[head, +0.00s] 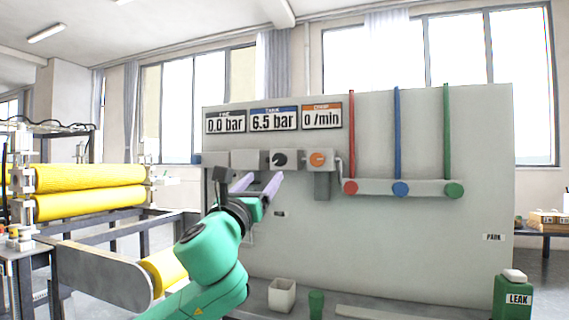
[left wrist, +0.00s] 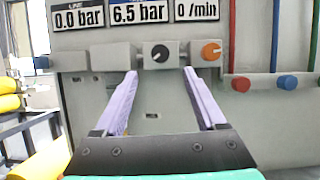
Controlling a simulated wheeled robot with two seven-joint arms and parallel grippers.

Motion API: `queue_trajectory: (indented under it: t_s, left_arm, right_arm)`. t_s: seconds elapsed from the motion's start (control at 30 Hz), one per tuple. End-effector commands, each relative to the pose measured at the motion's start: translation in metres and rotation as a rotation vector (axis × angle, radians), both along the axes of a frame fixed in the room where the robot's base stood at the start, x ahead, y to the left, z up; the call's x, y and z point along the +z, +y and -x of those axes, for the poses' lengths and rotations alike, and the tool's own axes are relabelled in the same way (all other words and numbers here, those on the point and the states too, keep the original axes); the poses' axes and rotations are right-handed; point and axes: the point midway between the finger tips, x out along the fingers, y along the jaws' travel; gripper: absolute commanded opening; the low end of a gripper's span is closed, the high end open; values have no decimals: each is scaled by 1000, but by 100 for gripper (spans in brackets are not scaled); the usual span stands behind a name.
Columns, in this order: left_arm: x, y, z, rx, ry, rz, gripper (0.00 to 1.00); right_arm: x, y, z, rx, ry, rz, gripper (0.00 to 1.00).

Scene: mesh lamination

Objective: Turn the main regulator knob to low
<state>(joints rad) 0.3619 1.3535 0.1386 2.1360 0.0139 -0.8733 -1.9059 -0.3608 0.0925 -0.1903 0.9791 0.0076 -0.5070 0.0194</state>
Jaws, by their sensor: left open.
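A black knob (head: 280,159) with a white pointer mark sits on a grey box on the upright panel, below the displays. It also shows in the left wrist view (left wrist: 161,53). An orange knob (head: 318,159) is just to its right. Which knob is the main regulator is not labelled legibly. My left gripper (head: 258,183) is open, with two lavender fingers pointing at the panel. In the left wrist view the empty gap between its fingertips (left wrist: 160,74) lies just below the black knob. No contact with the knob shows. My right gripper is not in view.
Displays read 0.0 bar (head: 226,121), 6.5 bar (head: 274,119) and 0 /min (head: 322,117). Right of the knobs are red (head: 350,188), blue (head: 400,189) and green (head: 454,190) round fittings with vertical pipes. Yellow rollers (head: 90,191) stand left. A white bin (head: 282,296) is below.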

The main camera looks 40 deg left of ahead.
Motion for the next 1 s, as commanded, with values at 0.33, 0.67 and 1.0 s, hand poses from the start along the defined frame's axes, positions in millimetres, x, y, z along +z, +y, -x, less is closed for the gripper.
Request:
queue_trajectory:
  t_s: [0.33,0.67,1.0]
  left_arm:
    - [34,21,-52,-2,-4,10,73]
    - [42,34,-95,-2,1,2,73]
    - [40,35,-95,-2,2,1,23]
  right_arm:
    - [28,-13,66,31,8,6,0]
    - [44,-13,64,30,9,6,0]
    - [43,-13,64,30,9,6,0]
